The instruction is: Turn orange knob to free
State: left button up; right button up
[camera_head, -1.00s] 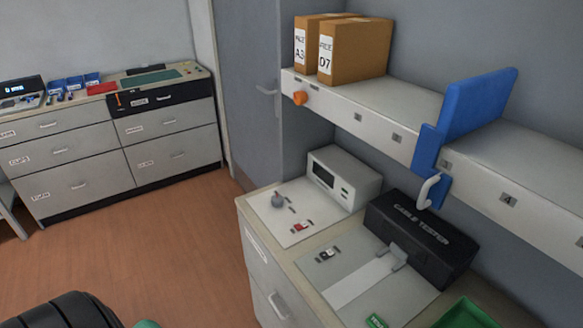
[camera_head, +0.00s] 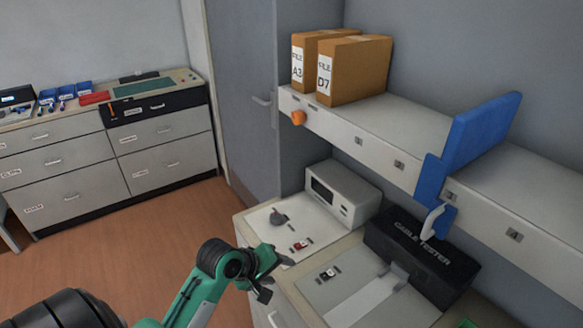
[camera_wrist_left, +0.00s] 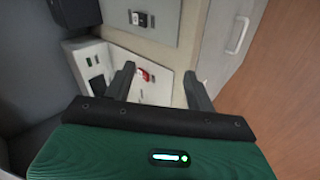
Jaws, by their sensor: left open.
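The orange knob (camera_head: 298,117) is on the front edge of the shelf, at its left end, below the file boxes. My left gripper (camera_head: 268,272) is open and empty, in front of the counter's left part and well below and in front of the knob. In the left wrist view, the open fingers (camera_wrist_left: 159,84) point toward the counter, with a red switch (camera_wrist_left: 144,74) visible between them. The orange knob does not show in the left wrist view. My right gripper is not in view.
Two file boxes (camera_head: 353,70) stand on the shelf (camera_head: 410,122). A blue bracket (camera_head: 482,130) with a white handle (camera_head: 432,222) sits on the shelf edge.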

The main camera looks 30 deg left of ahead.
pick_arm(q)
jog(key=w+a+r+n+t+h, duration=0.1)
jog(key=w+a+r+n+t, duration=0.1)
jog(key=w+a+r+n, duration=0.4)
jog(key=w+a+r+n+t+h, duration=0.1)
jog(key=w+a+r+n+t, duration=0.2)
jog(key=r, duration=0.4)
jog(key=n+t+h, duration=0.2)
jog(key=n+t, duration=0.2)
jog(key=n, duration=0.5)
send_near(295, 120)
jog(key=p+x, duration=0.2)
jog(key=x, duration=0.2)
jog(key=p+x, duration=0.2)
jog(key=x, duration=0.2)
jog(key=shift+w+r, duration=0.1)
jog(key=shift+r, duration=0.1)
jog(key=shift+w+d+f+p, duration=0.15)
jog(key=shift+w+p, duration=0.15)
jog(key=shift+w, duration=0.15)
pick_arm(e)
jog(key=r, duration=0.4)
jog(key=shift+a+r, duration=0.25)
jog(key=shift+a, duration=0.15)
pick_arm(q)
jog(key=c, duration=1)
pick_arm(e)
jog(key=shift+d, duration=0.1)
